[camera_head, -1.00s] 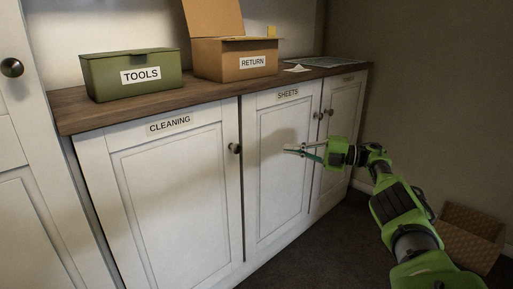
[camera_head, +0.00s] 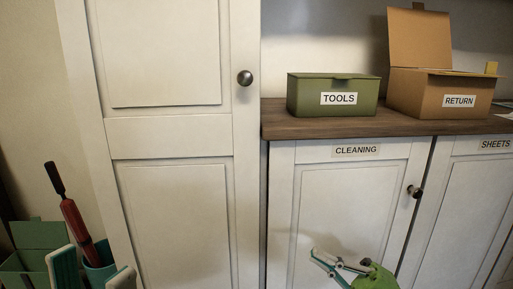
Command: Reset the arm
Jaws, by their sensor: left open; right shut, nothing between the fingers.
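My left gripper (camera_head: 93,272) is at the lower left edge of the head view. Its two pale fingers with teal edges stand apart, open and with nothing held between them; the rest is cut off by the frame. My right gripper (camera_head: 323,258), green with thin fingers, is at the bottom in front of the door labelled CLEANING (camera_head: 350,205). It is shut and holds nothing; its arm is mostly below the frame.
A green TOOLS box (camera_head: 333,88) and an open cardboard RETURN box (camera_head: 432,92) stand on the wooden counter (camera_head: 300,128). A tall white cabinet (camera_head: 172,135) is left of them. A red and black tool (camera_head: 76,218) and a green box (camera_head: 35,240) are at lower left.

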